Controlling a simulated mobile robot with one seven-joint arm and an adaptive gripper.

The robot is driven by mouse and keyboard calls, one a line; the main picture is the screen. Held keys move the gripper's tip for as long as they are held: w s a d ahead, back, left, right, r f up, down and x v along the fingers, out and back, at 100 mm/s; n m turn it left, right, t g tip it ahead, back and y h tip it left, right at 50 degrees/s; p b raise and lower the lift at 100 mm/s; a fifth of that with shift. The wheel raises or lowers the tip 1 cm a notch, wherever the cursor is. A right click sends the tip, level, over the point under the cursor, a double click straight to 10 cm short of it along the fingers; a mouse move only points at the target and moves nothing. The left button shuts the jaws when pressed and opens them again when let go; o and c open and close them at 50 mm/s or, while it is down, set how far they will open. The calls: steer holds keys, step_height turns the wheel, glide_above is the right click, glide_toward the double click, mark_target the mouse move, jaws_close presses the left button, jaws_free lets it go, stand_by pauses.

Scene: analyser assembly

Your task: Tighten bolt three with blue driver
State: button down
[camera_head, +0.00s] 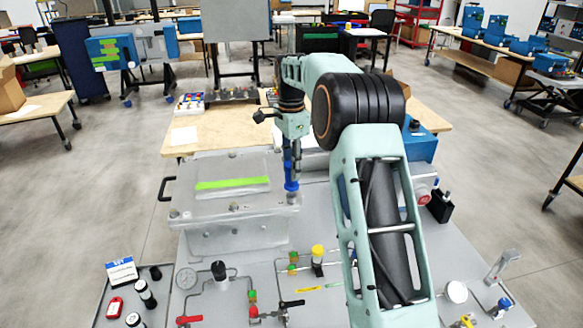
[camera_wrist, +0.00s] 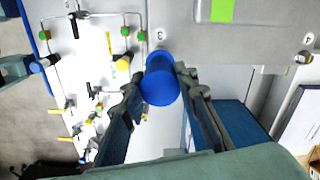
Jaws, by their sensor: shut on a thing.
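The blue driver (camera_head: 291,178) is upright in my gripper (camera_head: 290,160), over the right front corner of the grey analyser lid (camera_head: 222,205). In the wrist view the blue driver (camera_wrist: 161,78) shows its round end between the two fingers of my gripper (camera_wrist: 158,88). The driver hides the corner beneath it, so I cannot tell whether its tip sits on a bolt. Other bolts show on the lid edge, at the front left (camera_head: 175,212) and back middle (camera_head: 233,154). A bright green strip (camera_head: 232,183) lies on the lid.
Tubing, valves and a gauge (camera_head: 218,270) cover the panel in front. A yellow-capped part (camera_head: 317,255) stands close to the lid's right front corner. A black-capped vial set (camera_head: 145,293) is at the lower left. A wooden table (camera_head: 220,130) stands behind.

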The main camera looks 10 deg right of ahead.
steer(key=shift+w+r, duration=0.2)
steer(key=shift+r, duration=0.45)
steer(key=shift+s+r, duration=0.35)
steer(key=shift+r, duration=0.35)
steer(key=shift+w+r, duration=0.2)
steer(key=shift+r, duration=0.05)
steer(key=shift+s+r, duration=0.1)
steer(key=shift+r, duration=1.3)
